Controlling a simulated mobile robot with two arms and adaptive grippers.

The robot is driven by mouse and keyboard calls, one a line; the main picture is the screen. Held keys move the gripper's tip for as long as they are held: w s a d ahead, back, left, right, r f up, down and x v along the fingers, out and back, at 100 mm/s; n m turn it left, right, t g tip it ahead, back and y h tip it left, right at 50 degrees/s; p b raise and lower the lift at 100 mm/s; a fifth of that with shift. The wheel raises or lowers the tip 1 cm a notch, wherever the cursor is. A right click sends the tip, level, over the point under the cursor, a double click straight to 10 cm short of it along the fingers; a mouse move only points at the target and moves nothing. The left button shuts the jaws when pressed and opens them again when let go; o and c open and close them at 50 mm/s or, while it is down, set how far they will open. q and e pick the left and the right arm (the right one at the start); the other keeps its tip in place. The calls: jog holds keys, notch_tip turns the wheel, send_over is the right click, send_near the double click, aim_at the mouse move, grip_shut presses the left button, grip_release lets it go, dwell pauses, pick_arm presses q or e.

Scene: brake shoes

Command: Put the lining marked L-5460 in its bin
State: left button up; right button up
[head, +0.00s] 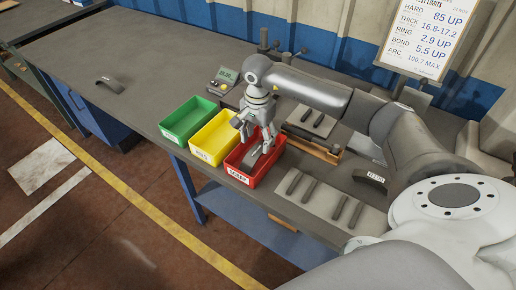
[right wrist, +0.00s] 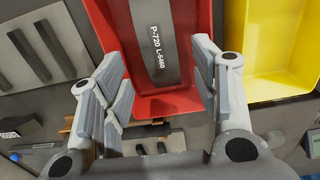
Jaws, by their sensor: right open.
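The lining marked L-5460 (right wrist: 153,45) is a grey curved strip with white print. It lies inside the red bin (right wrist: 179,104), between my open fingers in the right wrist view and apart from them. In the head view the lining (head: 251,159) shows partly below my right gripper (head: 257,141), which is open over the red bin (head: 270,176). The yellow bin (head: 213,139) and the green bin (head: 188,119) stand in a row to its left. My left gripper is not in view.
A plate with dark bars (head: 328,202) lies right of the bins. A small display box (head: 222,81) stands behind them. The left bench top is mostly clear.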

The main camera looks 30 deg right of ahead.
aim_at(258, 149)
notch_tip(258, 149, up, 7)
jog(key=b, duration=0.1)
jog(key=shift+f, duration=0.1)
dwell(0.6)
